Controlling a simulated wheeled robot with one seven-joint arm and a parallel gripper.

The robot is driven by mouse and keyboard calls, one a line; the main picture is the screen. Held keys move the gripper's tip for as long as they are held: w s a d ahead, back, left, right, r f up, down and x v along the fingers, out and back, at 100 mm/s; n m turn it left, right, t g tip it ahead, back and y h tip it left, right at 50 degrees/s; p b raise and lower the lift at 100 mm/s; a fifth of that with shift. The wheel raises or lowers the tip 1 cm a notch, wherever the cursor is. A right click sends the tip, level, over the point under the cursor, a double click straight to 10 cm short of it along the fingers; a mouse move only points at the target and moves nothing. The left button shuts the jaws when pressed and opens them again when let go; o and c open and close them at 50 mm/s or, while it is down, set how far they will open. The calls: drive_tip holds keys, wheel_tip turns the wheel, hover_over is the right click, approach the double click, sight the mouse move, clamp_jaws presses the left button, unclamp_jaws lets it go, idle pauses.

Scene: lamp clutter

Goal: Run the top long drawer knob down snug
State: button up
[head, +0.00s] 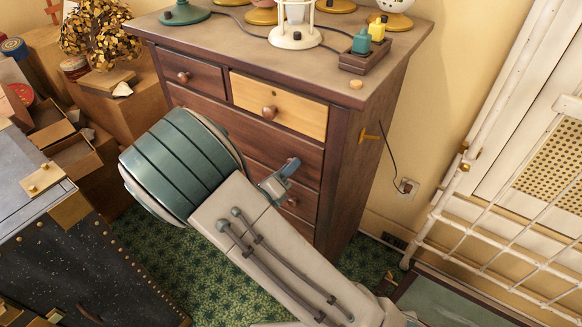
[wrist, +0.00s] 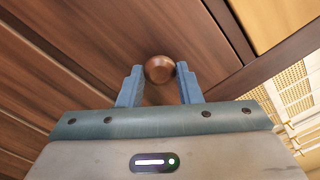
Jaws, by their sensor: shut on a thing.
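The round copper-brown knob (wrist: 159,69) shows in the wrist view on a dark reddish-brown drawer front (wrist: 95,50). My gripper (wrist: 160,71) is shut on it, with one blue-grey finger at each side of the knob. The knob's base is hidden, so I cannot tell whether it sits flush against the wood. In the head view the top long drawer (head: 290,150) runs below the two small drawers. My arm covers its left part and the gripped knob.
The pale small drawer (head: 275,103) with its own knob is above right. Lamp parts and a small tray (head: 365,62) crowd the dresser top (head: 225,32). A dark trunk (head: 75,250) stands left, and a white metal frame (head: 470,150) right. Green carpet (head: 150,245) shows between.

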drive_tip(key=m+b, duration=0.1)
drive_tip(key=m, duration=0.1)
drive_tip(key=shift+m, duration=0.4)
drive_tip(key=shift+f, duration=0.1)
drive_tip(key=m+b, duration=0.2)
drive_tip(key=m, duration=0.1)
drive_tip(key=shift+b, duration=0.35)
drive_tip(key=o, duration=0.5)
drive_tip(key=shift+d, duration=0.1)
